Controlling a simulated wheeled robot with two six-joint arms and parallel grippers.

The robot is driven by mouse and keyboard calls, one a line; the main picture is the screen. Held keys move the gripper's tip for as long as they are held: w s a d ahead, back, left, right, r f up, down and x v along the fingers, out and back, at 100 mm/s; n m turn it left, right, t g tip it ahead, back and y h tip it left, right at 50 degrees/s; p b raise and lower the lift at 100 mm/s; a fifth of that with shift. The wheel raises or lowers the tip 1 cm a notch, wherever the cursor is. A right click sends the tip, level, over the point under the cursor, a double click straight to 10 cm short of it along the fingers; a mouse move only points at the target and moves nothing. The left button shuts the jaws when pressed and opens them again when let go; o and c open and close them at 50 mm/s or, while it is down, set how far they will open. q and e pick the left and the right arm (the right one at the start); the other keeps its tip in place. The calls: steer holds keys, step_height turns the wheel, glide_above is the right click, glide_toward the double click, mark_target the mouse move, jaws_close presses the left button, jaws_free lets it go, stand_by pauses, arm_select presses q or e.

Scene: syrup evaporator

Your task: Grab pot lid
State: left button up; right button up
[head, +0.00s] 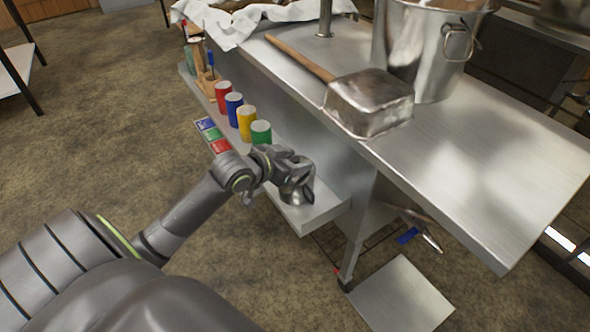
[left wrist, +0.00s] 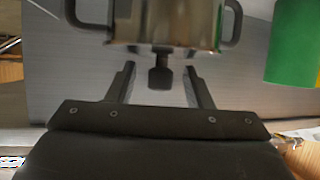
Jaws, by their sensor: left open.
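In the left wrist view, a shiny metal pot (left wrist: 165,20) with a dark handle on each side fills the top middle. The pot lid's dark knob (left wrist: 160,76) points down in the picture toward my gripper. My left gripper (left wrist: 159,70) is open, with one finger on each side of the knob and a gap visible on both sides. In the head view my left gripper (head: 293,178) is over the low side shelf, at the end near the green cylinder. It largely hides the pot and lid there. My right gripper is not in view.
Red, blue, yellow and green cylinders (head: 261,132) stand in a row on the side shelf (head: 320,208). The green cylinder (left wrist: 293,40) is close by at right in the wrist view. Above is a steel table (head: 480,150) with a metal scoop (head: 370,103) and a bucket (head: 420,50).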

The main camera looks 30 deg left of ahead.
arm_select(q)
jaws_close()
stand_by(0.3)
steer(key=shift+r, duration=0.1)
